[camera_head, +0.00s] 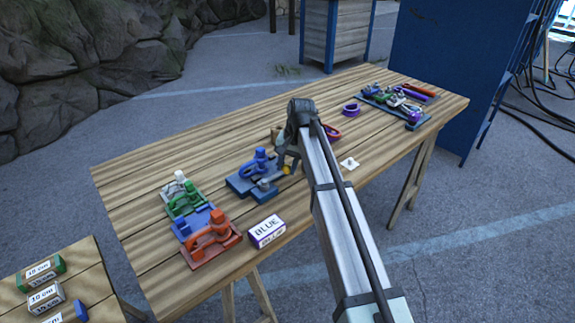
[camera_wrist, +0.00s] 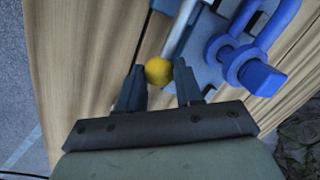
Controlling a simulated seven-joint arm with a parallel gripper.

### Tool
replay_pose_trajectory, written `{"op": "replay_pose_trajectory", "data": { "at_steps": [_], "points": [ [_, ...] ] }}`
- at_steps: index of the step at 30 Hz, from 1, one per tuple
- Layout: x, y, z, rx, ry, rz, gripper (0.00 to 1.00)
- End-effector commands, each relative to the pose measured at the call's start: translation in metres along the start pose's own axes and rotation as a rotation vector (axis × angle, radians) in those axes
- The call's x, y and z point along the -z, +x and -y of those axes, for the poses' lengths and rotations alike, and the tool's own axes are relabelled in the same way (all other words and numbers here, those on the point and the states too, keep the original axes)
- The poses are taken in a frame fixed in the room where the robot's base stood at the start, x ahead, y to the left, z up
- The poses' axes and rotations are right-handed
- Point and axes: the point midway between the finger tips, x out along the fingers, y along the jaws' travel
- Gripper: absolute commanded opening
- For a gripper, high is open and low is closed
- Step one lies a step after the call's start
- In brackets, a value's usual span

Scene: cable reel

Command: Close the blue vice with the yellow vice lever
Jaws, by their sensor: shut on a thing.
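The blue vice (camera_head: 247,184) stands on the wooden table, near its front middle. In the wrist view its blue body (camera_wrist: 211,50) and a blue loop-shaped part (camera_wrist: 245,58) fill the upper right. The yellow vice lever ends in a yellow ball (camera_wrist: 158,71), next to a grey rod; the ball also shows in the head view (camera_head: 287,169). My gripper (camera_wrist: 159,77) is shut on the yellow ball, one finger on each side of it. In the head view my gripper (camera_head: 289,160) is at the vice's right side, and my arm hides part of the table.
A box marked BLUE (camera_head: 267,232) stands at the table's front edge. Orange (camera_head: 211,241), green (camera_head: 186,203) and other clamps stand at the left. A purple ring (camera_head: 351,109) and a tray of tools (camera_head: 397,104) lie at the far right. A white tag (camera_head: 349,163) lies right of my arm.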

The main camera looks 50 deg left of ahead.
Motion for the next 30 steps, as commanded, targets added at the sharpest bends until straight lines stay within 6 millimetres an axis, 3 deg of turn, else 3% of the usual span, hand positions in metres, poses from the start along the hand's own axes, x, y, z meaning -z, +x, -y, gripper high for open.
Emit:
{"op": "replay_pose_trajectory", "data": {
  "at_steps": [11, 30],
  "points": [
    [-0.009, -0.002, -0.010, -0.001, 0.128, -0.025, 0.00],
    [-0.056, -0.007, -0.037, 0.000, 0.701, -0.138, 0.00]
  ]
}}
